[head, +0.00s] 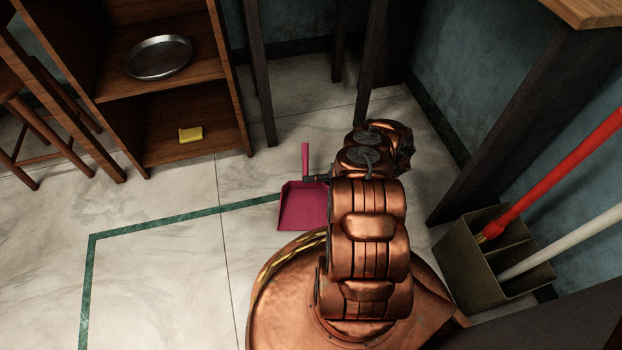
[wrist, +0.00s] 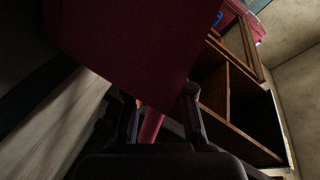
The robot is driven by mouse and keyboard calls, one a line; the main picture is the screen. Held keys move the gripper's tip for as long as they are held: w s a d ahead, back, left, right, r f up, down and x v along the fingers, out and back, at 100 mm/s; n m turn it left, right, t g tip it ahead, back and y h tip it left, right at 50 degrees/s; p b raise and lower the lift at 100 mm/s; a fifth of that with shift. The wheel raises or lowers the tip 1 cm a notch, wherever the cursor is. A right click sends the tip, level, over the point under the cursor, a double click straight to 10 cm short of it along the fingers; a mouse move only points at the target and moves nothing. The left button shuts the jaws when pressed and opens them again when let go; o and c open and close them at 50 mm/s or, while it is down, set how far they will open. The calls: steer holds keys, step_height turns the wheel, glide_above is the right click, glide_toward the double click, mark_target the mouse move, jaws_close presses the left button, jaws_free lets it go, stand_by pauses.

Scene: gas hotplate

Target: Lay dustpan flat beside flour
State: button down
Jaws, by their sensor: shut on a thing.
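The magenta dustpan (head: 303,208) is in the head view, left of my arm, with its handle pointing away from me and its broad pan toward me. My gripper (head: 318,180) is shut on it near where the handle meets the pan. In the wrist view the dark red pan (wrist: 130,45) fills the upper middle, and its handle shows between the fingers of my gripper (wrist: 158,110). The pan appears to be off the floor, but its height is hard to tell. I cannot make out any flour in either view.
A wooden shelf unit (head: 232,75) at upper left holds a metal plate (head: 158,57) and a small yellow item (head: 190,134). Dark table legs (head: 260,75) stand behind the dustpan. An olive bin (head: 470,265) with red and white poles is at right.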

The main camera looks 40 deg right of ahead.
steer(key=shift+f+b, duration=0.45)
steer(key=shift+f, duration=0.05)
stand_by(0.3)
steer(key=c, duration=0.9)
jaws_free()
steer(key=shift+c, duration=0.2)
steer(key=shift+d, duration=0.1)
steer(key=v, duration=1.2)
